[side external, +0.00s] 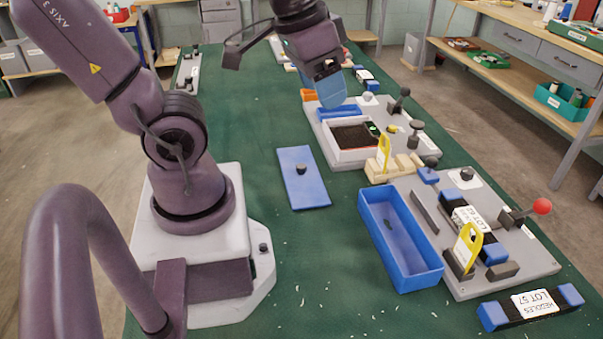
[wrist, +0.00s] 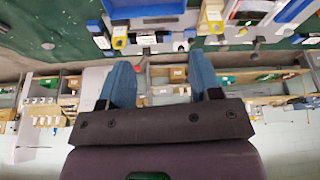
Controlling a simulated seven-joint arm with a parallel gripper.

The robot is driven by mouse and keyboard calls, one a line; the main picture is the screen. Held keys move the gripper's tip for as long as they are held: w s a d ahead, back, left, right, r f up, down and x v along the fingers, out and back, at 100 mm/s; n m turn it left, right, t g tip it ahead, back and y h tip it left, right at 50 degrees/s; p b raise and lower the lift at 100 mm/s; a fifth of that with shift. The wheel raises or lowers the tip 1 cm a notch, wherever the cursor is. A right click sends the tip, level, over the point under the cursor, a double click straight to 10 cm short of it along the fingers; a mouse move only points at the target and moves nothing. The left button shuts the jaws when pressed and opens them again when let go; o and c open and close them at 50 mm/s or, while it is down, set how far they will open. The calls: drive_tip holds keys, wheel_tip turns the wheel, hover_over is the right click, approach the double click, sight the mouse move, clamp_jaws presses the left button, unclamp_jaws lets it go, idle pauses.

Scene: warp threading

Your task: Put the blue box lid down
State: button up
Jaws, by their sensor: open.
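The blue box lid (side external: 302,190), a flat blue panel with a dark knob, lies on the green mat beside the blue box. The blue box (side external: 378,202) stands open at the right, with a small dark item on its floor. My gripper (side external: 332,98) has blue fingers and is up and behind the lid, near the far grey board, apart from the lid. In the wrist view my gripper (wrist: 164,80) shows its two blue fingers spread wide with nothing between them. I cannot make out the lid in the wrist view.
A grey board (side external: 462,286) holds yellow tags, a red-knobbed lever and heddle blocks. A white tray of dark material (side external: 352,157) sits on the far board. A heddle bundle (side external: 530,304) lies at the front right. The mat (side external: 330,250) is clear in front of the lid.

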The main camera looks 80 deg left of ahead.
drive_tip(key=w+a+f+n+g, duration=0.25)
drive_tip(key=a+f+n, duration=0.25)
drive_tip(key=a+f, duration=0.25)
drive_tip(key=n+g+y, duration=0.1)
drive_tip(key=n, duration=0.8)
hover_over(301, 166)
wheel_tip(301, 166, down, 18)
drive_tip(key=shift+w+r, duration=0.1)
drive_tip(key=shift+r, duration=0.1)
drive_tip(key=shift+f, duration=2.6)
clamp_jaws()
drive_tip(key=shift+r, duration=0.1)
